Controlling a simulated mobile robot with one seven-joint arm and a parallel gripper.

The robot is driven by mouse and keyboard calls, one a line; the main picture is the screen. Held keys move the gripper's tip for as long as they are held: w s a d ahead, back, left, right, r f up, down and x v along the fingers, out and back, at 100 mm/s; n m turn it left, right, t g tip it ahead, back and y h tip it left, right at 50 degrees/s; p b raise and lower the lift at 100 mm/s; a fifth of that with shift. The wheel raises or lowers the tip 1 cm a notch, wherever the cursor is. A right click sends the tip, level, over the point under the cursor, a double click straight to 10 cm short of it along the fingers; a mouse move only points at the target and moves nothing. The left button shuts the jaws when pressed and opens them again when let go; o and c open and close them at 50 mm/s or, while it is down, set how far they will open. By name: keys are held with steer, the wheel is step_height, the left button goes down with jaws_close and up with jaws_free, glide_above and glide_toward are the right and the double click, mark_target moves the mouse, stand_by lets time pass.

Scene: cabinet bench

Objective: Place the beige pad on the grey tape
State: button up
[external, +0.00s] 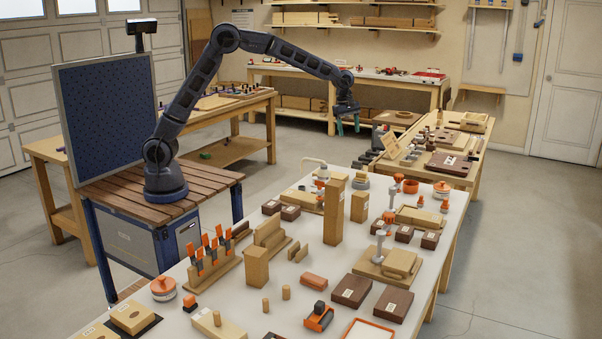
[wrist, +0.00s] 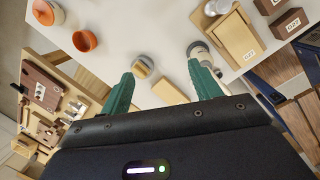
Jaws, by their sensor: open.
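A low round grey tape roll (external: 360,184) sits near the far edge of the white table, and it also shows between my fingers in the wrist view (wrist: 148,61). A small beige piece, which looks like the beige pad (wrist: 141,70), shows at the tape roll; it appears to lie on top, but I cannot tell how well it is seated. My gripper (external: 347,122) is open, raised above and beyond the table's far edge.
A beige block (external: 360,206) stands close to the tape roll, with a tall wooden block (external: 334,210) nearer the camera. An orange cup (external: 411,187) is to the right. A grey-and-orange fixture (external: 322,175) is to the left. The air around my gripper is clear.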

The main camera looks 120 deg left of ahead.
steer(key=s+d+r+m, duration=0.5)
steer(key=d, duration=0.5)
steer(key=s+d+r+m+t, duration=0.1)
steer(key=s+d+r+m, duration=0.35)
steer(key=d, duration=0.55)
steer(key=s+d+r+m, duration=0.4)
steer(key=s+d+r, duration=0.15)
steer(key=d, duration=0.45)
steer(key=s+d+f+m, duration=0.1)
steer(key=s+d+m, duration=0.4)
steer(key=s, duration=0.3)
steer(key=s+d+f+m+t, duration=0.1)
steer(key=s+d+f+m, duration=0.1)
steer(key=s+d+m, duration=0.3)
steer(key=s+d+f+m, duration=0.1)
steer(key=s+d+m, duration=0.4)
steer(key=s, duration=0.8)
steer(key=shift+d+f+t, duration=0.15)
steer(key=shift+d+t, duration=0.15)
steer(key=shift+d, duration=0.7)
